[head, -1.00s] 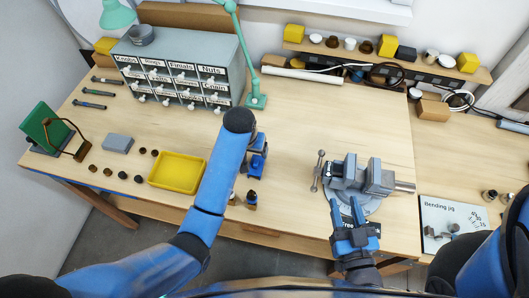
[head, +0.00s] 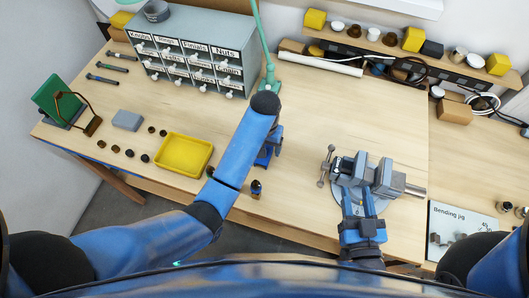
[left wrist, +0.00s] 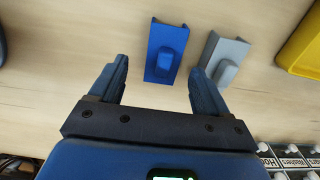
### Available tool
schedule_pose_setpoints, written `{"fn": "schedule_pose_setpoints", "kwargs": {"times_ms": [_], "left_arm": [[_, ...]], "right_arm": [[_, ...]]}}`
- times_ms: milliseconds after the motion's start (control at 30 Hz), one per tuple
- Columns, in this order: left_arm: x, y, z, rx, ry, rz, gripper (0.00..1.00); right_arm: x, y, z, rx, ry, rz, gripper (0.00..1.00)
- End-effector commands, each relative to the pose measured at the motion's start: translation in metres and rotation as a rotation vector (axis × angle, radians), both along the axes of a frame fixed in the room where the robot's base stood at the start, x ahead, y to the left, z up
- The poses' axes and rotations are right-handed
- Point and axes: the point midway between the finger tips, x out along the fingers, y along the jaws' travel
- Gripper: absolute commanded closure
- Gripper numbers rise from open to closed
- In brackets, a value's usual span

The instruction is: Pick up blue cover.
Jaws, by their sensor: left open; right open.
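The blue cover (left wrist: 166,52) lies on the table in the left wrist view, a channel-shaped piece with a raised block. My left gripper (left wrist: 160,70) is open and empty. Its fingers appear to either side of the cover's near end in that view, apart from it; their height above it is hard to judge. In the head view the blue cover (head: 263,158) shows partly beside my left arm, which hides much of that gripper (head: 276,140). My right gripper (head: 357,200) is open and empty at the vise's front edge.
A grey cover (left wrist: 224,58) lies close beside the blue one, just beyond my left gripper's finger. A yellow tray (head: 184,154) sits left of my arm, a drawer cabinet (head: 190,50) behind. The vise (head: 365,177) stands right. The table between arm and vise is mostly clear.

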Motion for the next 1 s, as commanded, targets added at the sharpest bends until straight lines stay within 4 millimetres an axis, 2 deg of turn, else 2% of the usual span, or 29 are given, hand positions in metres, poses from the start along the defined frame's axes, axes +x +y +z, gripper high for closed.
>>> {"fn": "schedule_pose_setpoints", "kwargs": {"times_ms": [200,400,667,767,1000], "left_arm": [[-0.001,0.004,-0.024,0.002,0.004,0.000,0.23],[-0.001,0.004,-0.043,0.001,0.002,0.000,0.23],[-0.001,0.003,-0.046,0.000,0.000,0.000,0.23],[-0.001,0.003,-0.046,0.000,0.000,0.000,0.36],[-0.001,0.003,-0.046,0.000,0.000,0.000,0.72]], "right_arm": [[0.000,0.000,0.018,0.000,0.000,0.000,0.57],[0.000,0.000,0.020,0.000,0.000,0.000,0.57],[0.000,0.000,0.019,0.000,0.000,0.000,0.57],[0.000,0.000,0.019,0.000,0.000,0.000,0.57],[0.000,0.000,0.019,0.000,0.000,0.000,0.57]]}}
